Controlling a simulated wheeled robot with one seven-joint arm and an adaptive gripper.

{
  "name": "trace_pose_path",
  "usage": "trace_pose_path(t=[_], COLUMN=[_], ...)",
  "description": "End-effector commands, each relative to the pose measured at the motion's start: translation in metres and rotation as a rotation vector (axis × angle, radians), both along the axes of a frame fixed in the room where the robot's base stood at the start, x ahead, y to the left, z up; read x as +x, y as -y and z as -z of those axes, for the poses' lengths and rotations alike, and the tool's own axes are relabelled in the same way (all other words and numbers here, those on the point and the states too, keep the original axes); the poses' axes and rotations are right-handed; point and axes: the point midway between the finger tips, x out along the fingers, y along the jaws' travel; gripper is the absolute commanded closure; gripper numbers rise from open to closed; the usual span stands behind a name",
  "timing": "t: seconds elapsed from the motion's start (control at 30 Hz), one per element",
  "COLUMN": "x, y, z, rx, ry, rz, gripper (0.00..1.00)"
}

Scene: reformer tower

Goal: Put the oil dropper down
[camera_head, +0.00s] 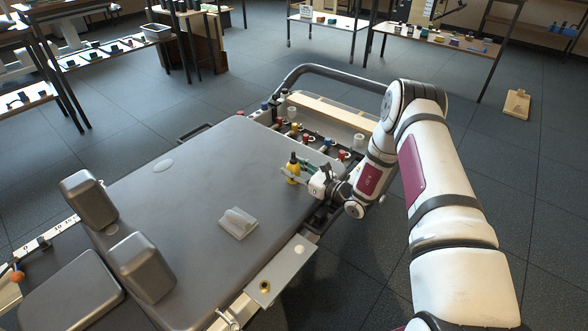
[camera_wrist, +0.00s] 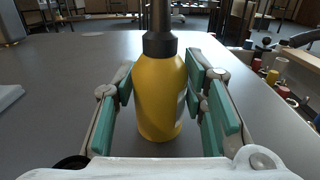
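The oil dropper (camera_head: 293,171) is a yellow bottle with a black top. It is upright over the right part of the grey padded top (camera_head: 190,200). My gripper (camera_head: 299,175) reaches it from the right, low over the pad. In the wrist view the dropper (camera_wrist: 160,95) fills the middle, with the teal finger pads of my gripper (camera_wrist: 160,90) close against both sides of its body. The fingers look shut on it. I cannot tell whether its base touches the pad. Its upper tip is cut off in the wrist view.
Two grey shoulder blocks (camera_head: 142,266) stand at the left. A tray with several small coloured items (camera_head: 297,128) lies beyond the pad's far edge. The pad's middle is clear.

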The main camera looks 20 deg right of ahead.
Motion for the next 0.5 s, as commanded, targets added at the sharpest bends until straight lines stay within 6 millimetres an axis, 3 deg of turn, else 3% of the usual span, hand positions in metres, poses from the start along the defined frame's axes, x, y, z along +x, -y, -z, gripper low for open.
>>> trace_pose_path(t=[0.5], x=[-0.0044], y=[0.0042], z=[-0.0039], rx=[0.0], ry=[-0.002], rz=[0.002], gripper=[0.44])
